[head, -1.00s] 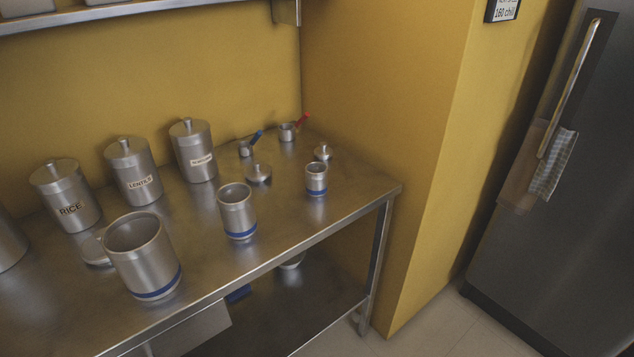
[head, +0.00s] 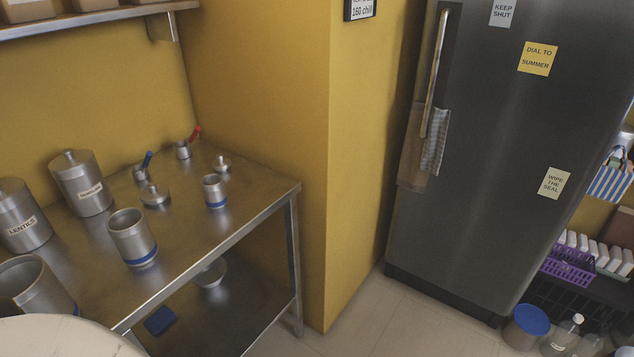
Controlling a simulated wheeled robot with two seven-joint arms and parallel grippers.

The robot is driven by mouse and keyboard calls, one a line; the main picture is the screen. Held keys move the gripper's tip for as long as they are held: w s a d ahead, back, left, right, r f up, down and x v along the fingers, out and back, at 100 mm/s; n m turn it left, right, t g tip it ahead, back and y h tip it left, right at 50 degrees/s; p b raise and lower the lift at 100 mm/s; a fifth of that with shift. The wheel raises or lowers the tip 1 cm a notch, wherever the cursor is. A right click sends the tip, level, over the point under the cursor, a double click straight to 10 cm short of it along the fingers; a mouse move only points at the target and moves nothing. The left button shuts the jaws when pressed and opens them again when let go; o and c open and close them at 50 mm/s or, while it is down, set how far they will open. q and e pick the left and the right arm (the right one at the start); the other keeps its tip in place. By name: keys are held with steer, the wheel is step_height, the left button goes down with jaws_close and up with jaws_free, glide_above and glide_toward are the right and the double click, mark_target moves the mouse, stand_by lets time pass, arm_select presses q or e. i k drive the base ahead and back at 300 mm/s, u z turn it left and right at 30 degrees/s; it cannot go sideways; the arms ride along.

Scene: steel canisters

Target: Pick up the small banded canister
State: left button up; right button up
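The small banded canister (head: 215,191) stands upright and open-topped near the right end of the steel table (head: 240,215), with a blue band around its lower part. A medium canister (head: 132,237) with the same blue band stands to its left and nearer the front edge. The large canister (head: 36,290) is at the lower left, partly cut off by the frame and by a pale rounded shape in front of it. Neither of my grippers shows in the head view.
Lids (head: 155,195) and small pots with blue and red handles (head: 184,149) lie behind the canisters. Labelled lidded canisters (head: 82,184) line the yellow wall. A dark fridge (head: 500,150) stands right, with clear floor (head: 400,315) before it.

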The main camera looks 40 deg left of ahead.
mark_target(214, 191)
steer(key=z, duration=0.55)
steer(key=i, duration=1.6)
steer(key=u, duration=2.95)
